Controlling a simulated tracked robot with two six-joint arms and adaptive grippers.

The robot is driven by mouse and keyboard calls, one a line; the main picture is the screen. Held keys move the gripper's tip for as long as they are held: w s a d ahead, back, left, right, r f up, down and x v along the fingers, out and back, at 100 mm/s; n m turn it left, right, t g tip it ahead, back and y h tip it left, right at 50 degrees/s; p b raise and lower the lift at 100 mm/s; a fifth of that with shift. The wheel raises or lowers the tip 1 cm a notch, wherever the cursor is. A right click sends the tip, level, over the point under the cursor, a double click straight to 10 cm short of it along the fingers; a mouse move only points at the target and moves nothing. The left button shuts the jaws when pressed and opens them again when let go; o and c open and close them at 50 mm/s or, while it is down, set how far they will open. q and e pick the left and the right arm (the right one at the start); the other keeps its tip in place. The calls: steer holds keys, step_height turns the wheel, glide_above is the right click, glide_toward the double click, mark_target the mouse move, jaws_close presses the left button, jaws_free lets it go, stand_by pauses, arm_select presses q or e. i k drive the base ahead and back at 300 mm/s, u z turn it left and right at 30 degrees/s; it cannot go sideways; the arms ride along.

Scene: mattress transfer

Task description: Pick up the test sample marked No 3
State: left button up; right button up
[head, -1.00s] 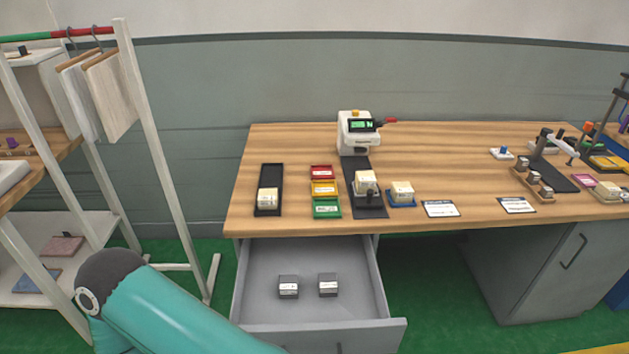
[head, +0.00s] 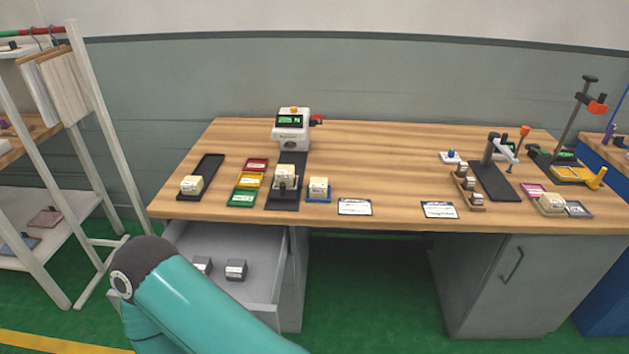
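Several pale sample blocks with small labels stand on the desk (head: 380,150). One block (head: 191,185) is at the near end of a black tray (head: 210,165) at the left. Another block (head: 285,172) sits at the white tester (head: 291,130). A third block (head: 318,186) rests on a blue tray (head: 318,199), and a block (head: 551,203) lies at the right. The numbers on the labels are too small to read, so I cannot tell which is No 3. Neither gripper is in view; only a teal link of my arm shows at the lower left.
An open drawer (head: 215,293) under the desk's left side holds two dark grey blocks (head: 236,269). Red, yellow and green trays (head: 250,180) lie beside the tester. A wooden rack (head: 468,190) and a stand (head: 495,165) are further right. A white shelf frame (head: 100,120) stands left.

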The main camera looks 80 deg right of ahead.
mark_target(284, 173)
steer(key=z, duration=0.1)
steer(key=k, duration=1.25)
steer(key=z, duration=1.05)
steer(key=i, duration=1.05)
steer(key=u, duration=0.05)
